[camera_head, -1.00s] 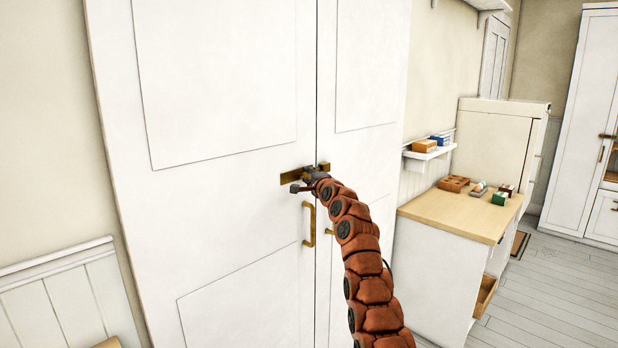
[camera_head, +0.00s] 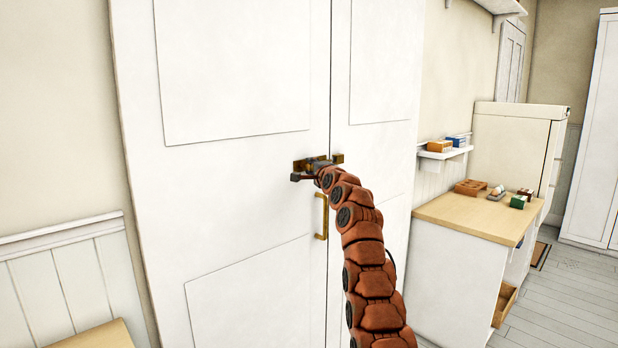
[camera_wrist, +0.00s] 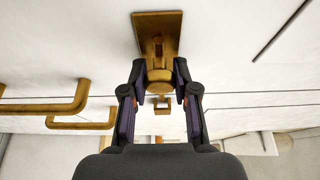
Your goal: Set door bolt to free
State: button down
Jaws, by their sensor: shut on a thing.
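The door bolt (camera_head: 305,163) is a small brass fitting on the left leaf of a tall white double door (camera_head: 238,70), close to the seam. Its brass plate (camera_wrist: 157,32) and round knob (camera_wrist: 160,76) show in the wrist view. My gripper (camera_wrist: 160,84) is shut on the knob, one finger on each side. In the head view my gripper (camera_head: 318,168) covers part of the bolt. A small brass keeper (camera_head: 338,158) sits just across the seam; it also shows in the wrist view (camera_wrist: 162,106), apart from the knob. Both leaves look closed.
A brass pull handle (camera_head: 321,217) is below the bolt; two handles show in the wrist view. To the right stand a wood-topped cabinet (camera_head: 452,222) with small items and a small wall shelf (camera_head: 445,153). A wooden surface (camera_head: 98,336) is at lower left.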

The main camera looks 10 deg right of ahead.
jog(key=shift+s+a, duration=0.1)
jog(key=shift+a, duration=0.35)
jog(key=c, duration=1.1)
grip_release()
jog(key=shift+a, duration=0.15)
jog(key=shift+o, duration=1.2)
jog(key=shift+d, duration=0.3)
jog(key=shift+d, duration=0.15)
